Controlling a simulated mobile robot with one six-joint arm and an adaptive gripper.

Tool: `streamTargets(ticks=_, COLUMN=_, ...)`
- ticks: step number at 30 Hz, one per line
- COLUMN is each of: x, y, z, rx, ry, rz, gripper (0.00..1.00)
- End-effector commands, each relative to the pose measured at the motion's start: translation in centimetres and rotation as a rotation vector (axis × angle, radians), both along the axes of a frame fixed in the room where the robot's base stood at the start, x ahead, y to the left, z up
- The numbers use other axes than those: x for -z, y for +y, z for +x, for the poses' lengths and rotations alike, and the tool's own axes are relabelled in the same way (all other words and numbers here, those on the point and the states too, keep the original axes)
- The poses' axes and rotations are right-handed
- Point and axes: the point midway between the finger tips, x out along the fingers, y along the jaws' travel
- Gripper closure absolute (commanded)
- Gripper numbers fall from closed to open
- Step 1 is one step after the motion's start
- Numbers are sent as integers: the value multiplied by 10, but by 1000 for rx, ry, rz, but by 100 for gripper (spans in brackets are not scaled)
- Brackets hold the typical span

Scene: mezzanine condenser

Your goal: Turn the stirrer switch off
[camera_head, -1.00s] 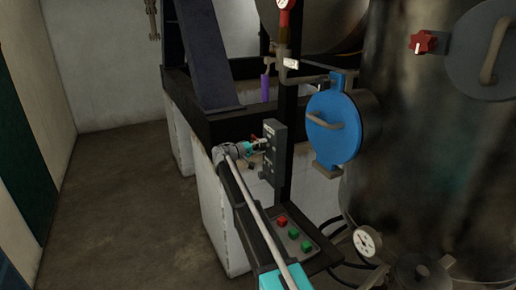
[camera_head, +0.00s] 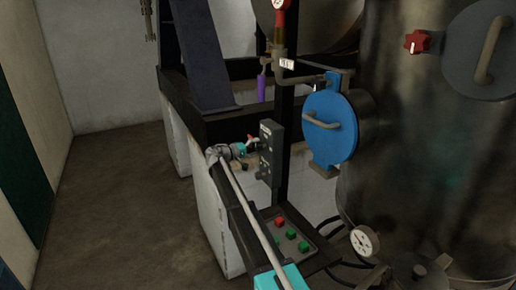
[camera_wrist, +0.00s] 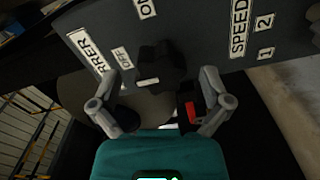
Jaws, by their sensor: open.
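The stirrer switch (camera_wrist: 160,66) is a black knob on a dark grey panel, with a white mark on its lower left edge in the wrist view. A partly cut-off label ending in "RRER", an OFF label (camera_wrist: 122,58) and an ON label (camera_wrist: 145,8) surround it. My gripper (camera_wrist: 160,98) is open, its two grey fingers on either side below the knob, holding nothing. I cannot tell whether either finger touches the knob. In the head view my gripper (camera_head: 246,149) is at the left of the panel (camera_head: 270,152), and the switch is too small to make out.
A SPEED label (camera_wrist: 239,27) is right of the knob. A red patch (camera_wrist: 192,112) shows by the right finger. Below the panel is a box with red and green buttons (camera_head: 291,233). A blue round hatch (camera_head: 329,126) and a large tank stand at the right; floor is clear at left.

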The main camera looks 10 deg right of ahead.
Motion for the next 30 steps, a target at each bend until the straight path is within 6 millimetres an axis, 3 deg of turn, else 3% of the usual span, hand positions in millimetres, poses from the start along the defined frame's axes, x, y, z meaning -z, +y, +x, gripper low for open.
streamTargets(ticks=18, x=0, y=85, z=-31, rx=0, ry=0, rz=1, gripper=2)
streamTargets(ticks=30, x=0, y=99, z=-36, rx=2, ry=0, rz=0, gripper=2)
